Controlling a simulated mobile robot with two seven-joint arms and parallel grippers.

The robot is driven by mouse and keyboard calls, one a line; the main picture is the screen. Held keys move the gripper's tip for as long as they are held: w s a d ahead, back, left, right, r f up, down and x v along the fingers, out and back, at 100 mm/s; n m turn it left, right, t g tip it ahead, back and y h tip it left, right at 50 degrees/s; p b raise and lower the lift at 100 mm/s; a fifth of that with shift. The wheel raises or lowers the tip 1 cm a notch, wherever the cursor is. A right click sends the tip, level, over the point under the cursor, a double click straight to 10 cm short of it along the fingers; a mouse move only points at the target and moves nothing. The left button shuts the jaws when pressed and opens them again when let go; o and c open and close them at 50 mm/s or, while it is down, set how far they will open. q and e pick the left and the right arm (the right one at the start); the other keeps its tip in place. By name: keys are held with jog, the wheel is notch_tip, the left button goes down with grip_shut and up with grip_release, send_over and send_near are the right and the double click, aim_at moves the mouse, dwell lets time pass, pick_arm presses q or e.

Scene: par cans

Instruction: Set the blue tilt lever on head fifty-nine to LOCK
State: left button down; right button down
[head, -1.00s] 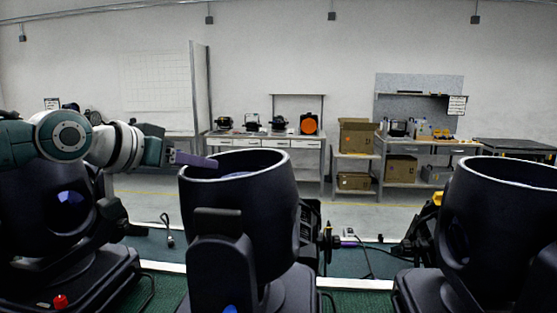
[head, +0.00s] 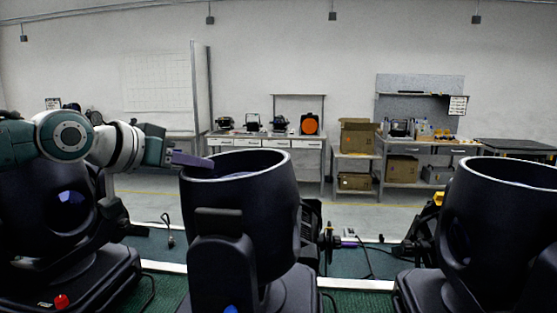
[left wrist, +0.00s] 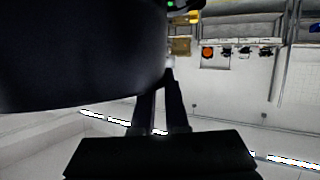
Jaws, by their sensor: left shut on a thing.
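Three dark moving heads stand in a row: a left head (head: 75,225), a middle head (head: 240,215) with its round barrel opening upward, and a right head (head: 495,225). No head number is readable. A small blue part (head: 231,309), perhaps the tilt lever, shows low on the middle head at the picture's bottom edge; its setting cannot be read. My left gripper (head: 194,160) is at the left of the middle head's rim, its jaws shut on that rim. In the left wrist view the closed-in fingers (left wrist: 168,90) reach the dark barrel (left wrist: 80,55). My right gripper is out of view.
A red knob (head: 61,301) sits on the left head's base. Cables lie on the green surface (head: 175,280) between the heads. Workbenches (head: 265,142) and cardboard boxes (head: 356,136) stand far behind, across open floor.

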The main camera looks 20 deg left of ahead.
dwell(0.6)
pick_arm(q)
jog(key=shift+w+d+r+p, duration=0.1)
jog(key=shift+d+r+p, duration=0.4)
jog(key=shift+r, duration=0.15)
jog(key=shift+w+d+r, duration=0.1)
jog(key=shift+d, duration=0.2)
jog(key=c, duration=0.9)
grip_release()
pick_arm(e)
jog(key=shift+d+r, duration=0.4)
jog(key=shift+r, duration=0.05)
